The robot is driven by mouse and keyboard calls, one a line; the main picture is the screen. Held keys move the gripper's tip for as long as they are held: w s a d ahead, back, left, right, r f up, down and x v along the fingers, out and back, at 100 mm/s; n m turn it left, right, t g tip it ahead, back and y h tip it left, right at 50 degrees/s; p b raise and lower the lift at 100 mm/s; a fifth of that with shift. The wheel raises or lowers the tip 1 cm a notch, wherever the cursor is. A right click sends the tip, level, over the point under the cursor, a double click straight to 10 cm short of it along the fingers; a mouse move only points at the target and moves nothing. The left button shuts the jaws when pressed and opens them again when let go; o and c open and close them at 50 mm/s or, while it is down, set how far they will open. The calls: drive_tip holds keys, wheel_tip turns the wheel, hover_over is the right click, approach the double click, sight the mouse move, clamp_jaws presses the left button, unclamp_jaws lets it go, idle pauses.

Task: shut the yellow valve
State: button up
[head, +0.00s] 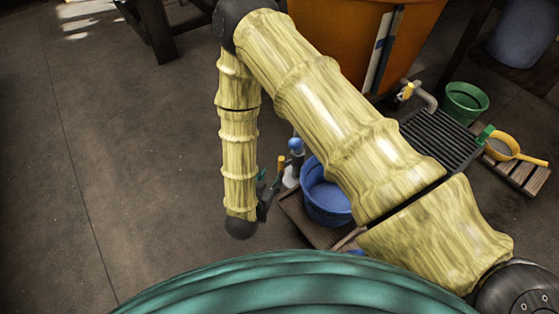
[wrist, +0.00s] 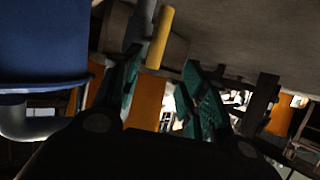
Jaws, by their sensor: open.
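A small yellow valve handle (head: 407,92) sits on the grey outlet pipe (head: 425,97) of the orange tank in the head view. My gripper (head: 268,188) hangs low at the left of the blue tub, partly hidden by my arm. Its teal fingers (wrist: 165,92) are spread and empty in the wrist view. A yellow upright bar (wrist: 160,38) shows beyond the fingertips, next to a grey rod, apart from the fingers. A short yellow piece (head: 281,165) also stands near my gripper in the head view. I cannot tell whether the wrist view's yellow bar is the valve or this piece.
The blue tub (head: 322,204) stands close to the right of my gripper, with a blue-topped item (head: 296,147) behind. Floor at left is clear.

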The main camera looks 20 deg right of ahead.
sight(280, 166)
drive_tip(key=b+x, duration=0.2)
drive_tip(key=x, duration=0.2)
drive_tip(key=b+x, duration=0.2)
drive_tip(key=x, duration=0.3)
drive_tip(key=shift+s+d+f, duration=0.1)
drive_tip(key=shift+s+d, duration=0.1)
drive_tip(key=shift+b+x, duration=0.5)
drive_tip(key=shift+x, duration=0.3)
drive_tip(key=shift+c, duration=0.3)
drive_tip(key=shift+w, duration=0.1)
drive_tip(key=c, duration=0.8)
